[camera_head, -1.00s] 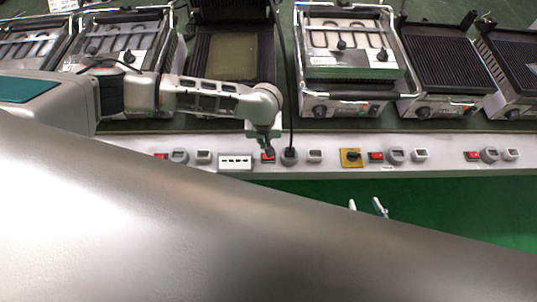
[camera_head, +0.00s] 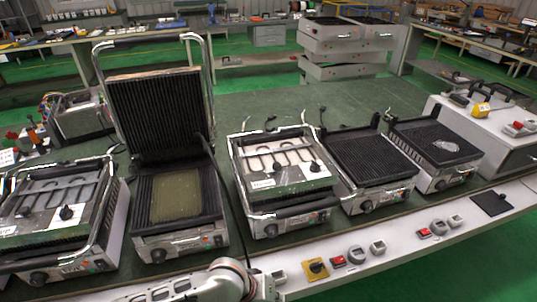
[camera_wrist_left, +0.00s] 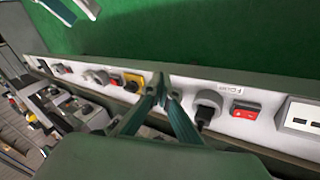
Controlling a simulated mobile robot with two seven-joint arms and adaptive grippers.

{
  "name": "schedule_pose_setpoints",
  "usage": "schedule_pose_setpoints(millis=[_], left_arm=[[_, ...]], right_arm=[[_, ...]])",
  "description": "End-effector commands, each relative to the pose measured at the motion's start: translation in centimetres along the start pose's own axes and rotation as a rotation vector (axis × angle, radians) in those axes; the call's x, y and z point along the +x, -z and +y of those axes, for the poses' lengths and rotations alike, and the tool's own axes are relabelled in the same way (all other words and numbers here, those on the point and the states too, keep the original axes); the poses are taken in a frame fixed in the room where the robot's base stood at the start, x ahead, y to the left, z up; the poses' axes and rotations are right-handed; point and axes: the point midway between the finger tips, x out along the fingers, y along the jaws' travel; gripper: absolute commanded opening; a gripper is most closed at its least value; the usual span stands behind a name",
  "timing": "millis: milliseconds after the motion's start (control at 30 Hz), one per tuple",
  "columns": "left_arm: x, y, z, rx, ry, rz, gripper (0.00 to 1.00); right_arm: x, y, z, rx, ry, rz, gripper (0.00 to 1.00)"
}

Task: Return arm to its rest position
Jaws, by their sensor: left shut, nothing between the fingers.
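In the left wrist view my left gripper (camera_wrist_left: 160,84) is shut with nothing between its fingertips. It is over the white control strip (camera_wrist_left: 255,128), near a grey socket with a black plug (camera_wrist_left: 206,108) and a red switch (camera_wrist_left: 244,110). In the head view my left arm shows only at the bottom edge, and its fingers are out of the picture. My right gripper (camera_wrist_left: 74,9) shows at the top left of the wrist view, over the green floor, with its two fingers apart and empty.
A contact grill with a raised lid (camera_head: 160,115) and a yellowish patch on its plate (camera_head: 176,194) stands behind my arm. Another grill (camera_head: 280,170), open ribbed hotplates (camera_head: 370,157) and a white box (camera_head: 490,130) share the bench. Green floor lies in front.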

Motion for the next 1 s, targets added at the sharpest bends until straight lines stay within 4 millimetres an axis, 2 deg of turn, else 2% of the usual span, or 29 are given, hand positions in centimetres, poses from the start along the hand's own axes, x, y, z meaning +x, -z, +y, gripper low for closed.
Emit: schedule_pose_setpoints(millis=[33,100,200,267,367,467,567,700,800,900,1000], left_arm=[[0.2,-0.8,1.2,0.011,-0.055,0.022,0.0],[0.1,-0.7,2.4,0.042,-0.116,0.076,0.0],[-0.4,-0.4,3.0,0.079,-0.173,0.167,0.0],[-0.8,-0.2,2.6,0.1,-0.188,0.226,0.0],[-1.6,0.1,0.9,0.135,-0.182,0.329,0.0],[-2.6,0.1,-2.0,0.175,-0.136,0.427,0.0],[-3.9,-0.7,-6.1,0.224,-0.052,0.512,0.0],[-6.1,-2.9,-12.8,0.314,0.113,0.591,0.0],[-7.8,-4.9,-17.1,0.384,0.232,0.61,0.0],[-9.3,-6.7,-20.2,0.445,0.325,0.612,0.0],[-10.3,-7.7,-21.9,0.484,0.379,0.609,0.0]], right_arm=[[0.0,-0.2,0.1,0.001,-0.003,-0.004,0.4],[0.0,-0.3,0.3,0.001,-0.007,-0.007,0.4],[0.0,-0.5,0.5,0.002,-0.01,-0.009,0.4],[0.1,-0.6,0.5,0.003,-0.011,-0.011,0.4],[0.1,-0.8,0.4,0.004,-0.011,-0.016,0.4],[0.1,-1.2,0.4,0.005,-0.011,-0.023,0.4],[0.1,-1.8,0.4,0.005,-0.012,-0.033,0.4],[0.1,-2.3,0.5,0.006,-0.014,-0.042,0.4],[0.1,-2.3,0.6,0.007,-0.017,-0.043,0.4],[0.1,-2.4,0.7,0.01,-0.021,-0.044,0.4],[0.2,-2.4,0.8,0.012,-0.023,-0.045,0.4]])
